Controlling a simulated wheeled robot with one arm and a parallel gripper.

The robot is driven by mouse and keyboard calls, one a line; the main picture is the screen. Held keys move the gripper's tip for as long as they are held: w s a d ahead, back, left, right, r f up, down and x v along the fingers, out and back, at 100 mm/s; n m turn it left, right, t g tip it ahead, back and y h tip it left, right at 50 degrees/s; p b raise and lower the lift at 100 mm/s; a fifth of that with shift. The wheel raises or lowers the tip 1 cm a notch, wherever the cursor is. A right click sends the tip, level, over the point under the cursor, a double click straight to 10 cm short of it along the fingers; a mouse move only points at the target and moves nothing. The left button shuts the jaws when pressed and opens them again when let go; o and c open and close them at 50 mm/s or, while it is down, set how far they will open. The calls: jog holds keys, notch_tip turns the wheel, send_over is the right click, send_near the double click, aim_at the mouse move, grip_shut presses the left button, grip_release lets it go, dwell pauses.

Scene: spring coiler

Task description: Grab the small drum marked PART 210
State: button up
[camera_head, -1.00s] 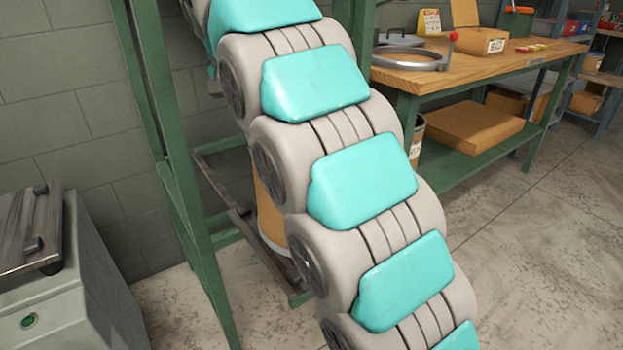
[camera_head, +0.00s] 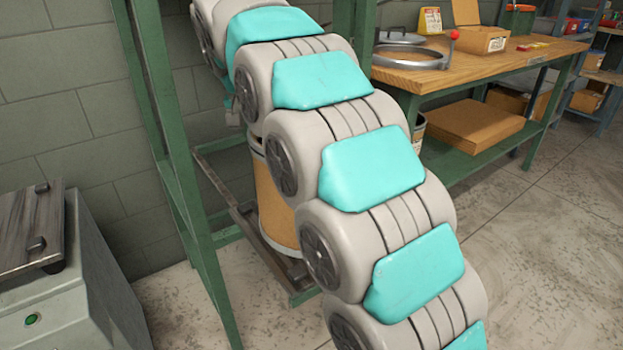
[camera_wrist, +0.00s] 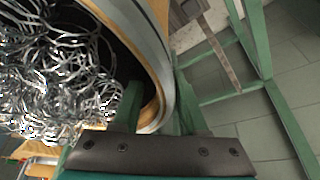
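In the wrist view a round drum (camera_wrist: 157,40) with a tan and grey rim fills the upper left. It holds a heap of shiny curled metal. My gripper (camera_wrist: 160,108) is at its near rim, with one green finger on the inner side and the other on the outer side. The fingers are apart, with the rim between them. My gripper is not visible in the head view.
Green frame legs (camera_head: 180,160) stand close beside my arm, with a low rail near the drum. A grey cabinet (camera_head: 75,280) is at left. A wooden workbench (camera_head: 480,68) stands at right, with another container (camera_head: 418,132) by its leg. The floor at right is clear.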

grip_shut()
dwell(1.3)
